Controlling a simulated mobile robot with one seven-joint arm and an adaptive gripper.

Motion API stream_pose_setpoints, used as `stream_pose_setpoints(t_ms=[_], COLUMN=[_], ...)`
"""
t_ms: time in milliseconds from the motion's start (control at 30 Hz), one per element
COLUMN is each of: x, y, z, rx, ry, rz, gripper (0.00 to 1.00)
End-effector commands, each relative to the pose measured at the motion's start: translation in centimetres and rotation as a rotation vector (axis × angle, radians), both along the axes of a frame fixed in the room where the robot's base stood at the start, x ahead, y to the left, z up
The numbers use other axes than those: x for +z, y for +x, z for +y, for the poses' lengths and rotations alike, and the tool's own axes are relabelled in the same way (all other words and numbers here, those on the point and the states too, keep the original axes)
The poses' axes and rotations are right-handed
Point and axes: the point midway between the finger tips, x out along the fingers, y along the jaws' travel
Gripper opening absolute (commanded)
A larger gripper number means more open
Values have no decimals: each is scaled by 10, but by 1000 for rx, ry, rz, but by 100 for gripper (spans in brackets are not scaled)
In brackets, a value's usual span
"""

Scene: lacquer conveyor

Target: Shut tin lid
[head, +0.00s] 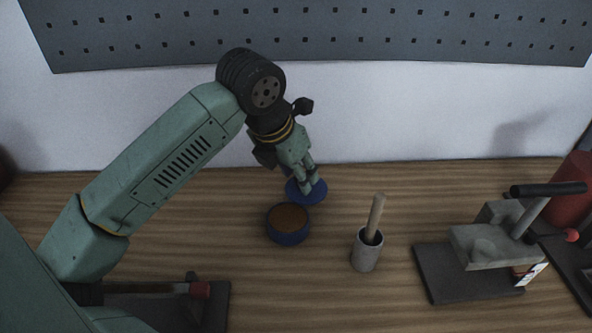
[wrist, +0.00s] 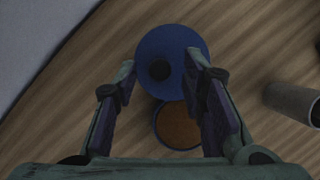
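A round, dark blue tin (head: 289,239) with brown contents stands uncovered on the wooden bench in the head view. Its blue lid (head: 318,192) is a disc just behind the tin, its near edge close to the tin's rim; I cannot tell whether they are joined. My gripper (head: 309,184) is above the lid.
A grey cup (head: 366,252) with a wooden-handled tool stands right of the tin. A grey lever device (head: 490,242) on a dark base is farther right, beside a red object (head: 573,196). A dark tray (head: 222,310) lies front left. A wall is close behind.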

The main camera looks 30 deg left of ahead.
Motion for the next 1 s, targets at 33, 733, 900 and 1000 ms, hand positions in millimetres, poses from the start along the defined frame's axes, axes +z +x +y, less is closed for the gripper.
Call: stream_pose_setpoints(t_ms=[33, 733, 900, 1000], x=[0, 0, 0, 0], y=[0, 0, 0, 0], z=[0, 0, 0, 0], rx=[0, 0, -1, -1], ry=[0, 0, 0, 0], rz=[0, 0, 1, 0], gripper=[36, 0, 0, 0])
